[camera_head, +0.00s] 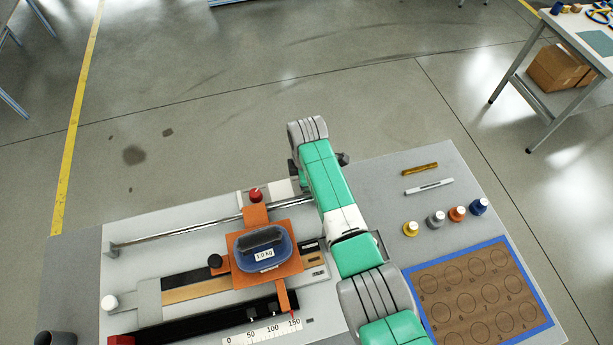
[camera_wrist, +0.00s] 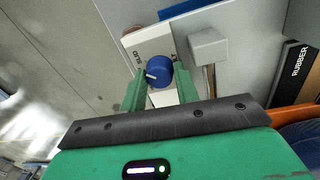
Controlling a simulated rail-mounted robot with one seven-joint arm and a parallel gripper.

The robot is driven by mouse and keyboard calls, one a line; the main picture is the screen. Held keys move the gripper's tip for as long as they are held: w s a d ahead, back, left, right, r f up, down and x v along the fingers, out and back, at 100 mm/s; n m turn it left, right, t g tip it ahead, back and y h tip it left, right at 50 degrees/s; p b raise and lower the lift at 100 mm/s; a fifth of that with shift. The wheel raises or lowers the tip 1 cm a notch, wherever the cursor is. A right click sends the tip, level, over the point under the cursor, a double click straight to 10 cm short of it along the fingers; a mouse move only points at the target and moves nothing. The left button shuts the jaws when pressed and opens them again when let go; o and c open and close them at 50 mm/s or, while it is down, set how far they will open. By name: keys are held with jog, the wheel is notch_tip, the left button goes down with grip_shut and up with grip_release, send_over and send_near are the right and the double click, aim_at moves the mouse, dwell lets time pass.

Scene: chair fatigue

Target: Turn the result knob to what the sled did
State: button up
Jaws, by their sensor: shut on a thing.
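The blue result knob (camera_wrist: 161,72) shows in the wrist view on a pale panel (camera_wrist: 148,42). Its white pointer mark faces left, toward the side with the "SLID" label (camera_wrist: 138,59). Another label at its right is mostly hidden by a finger. My gripper (camera_wrist: 160,80) has its two green fingers on either side of the knob, shut on it. The head view hides the gripper and knob behind my arm. The orange sled (camera_head: 245,277) carries a blue weight (camera_head: 263,258) marked 1.0 kg, and its front arm lies near the 150 end of the scale (camera_head: 262,332).
A steel rail (camera_head: 180,231) runs behind the sled. A red ball-topped post (camera_head: 256,195) stands near it.

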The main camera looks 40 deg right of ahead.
jog(key=shift+m, duration=0.7)
jog(key=o, duration=1)
jog(key=shift+c, duration=0.2)
jog(key=r, duration=0.8)
jog(key=shift+s+a, duration=0.2)
